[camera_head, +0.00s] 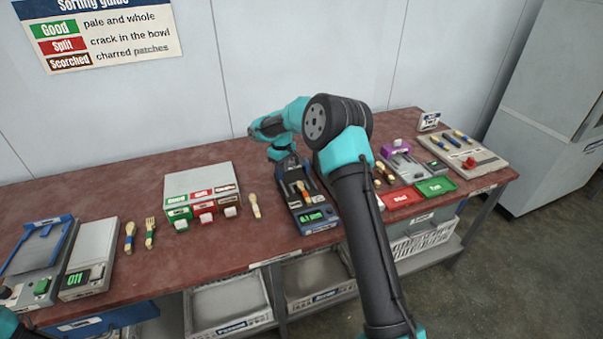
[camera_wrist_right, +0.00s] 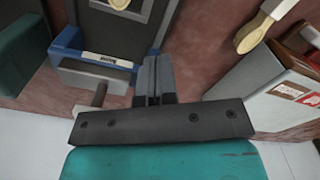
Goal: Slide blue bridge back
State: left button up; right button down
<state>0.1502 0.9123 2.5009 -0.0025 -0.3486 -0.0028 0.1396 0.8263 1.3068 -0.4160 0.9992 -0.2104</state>
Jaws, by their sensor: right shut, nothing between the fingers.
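A press device (camera_head: 316,216) with a blue frame and a green display stands mid-table, and a wooden spoon (camera_head: 302,188) lies on it. My right gripper (camera_head: 262,131) is over the device's back end and hides much of it. In the right wrist view, a blue bridge with a white label (camera_wrist_right: 108,58) crosses the device's end. A grey bar with a round handle is in front of it. The closed, empty fingers of my right gripper (camera_wrist_right: 153,80) are close beside the bridge's end; contact is unclear. My left gripper is out of view; only a teal arm piece shows lower left.
A white sorting box (camera_head: 200,183) with green, red and brown labels stands left of the device, and a loose spoon (camera_head: 254,205) lies between. A scale (camera_head: 90,262) stands far left. Red (camera_head: 402,197) and green (camera_head: 436,186) trays lie to the right.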

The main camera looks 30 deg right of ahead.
notch_tip(320, 180, up, 7)
dwell(1.0)
dwell(0.3)
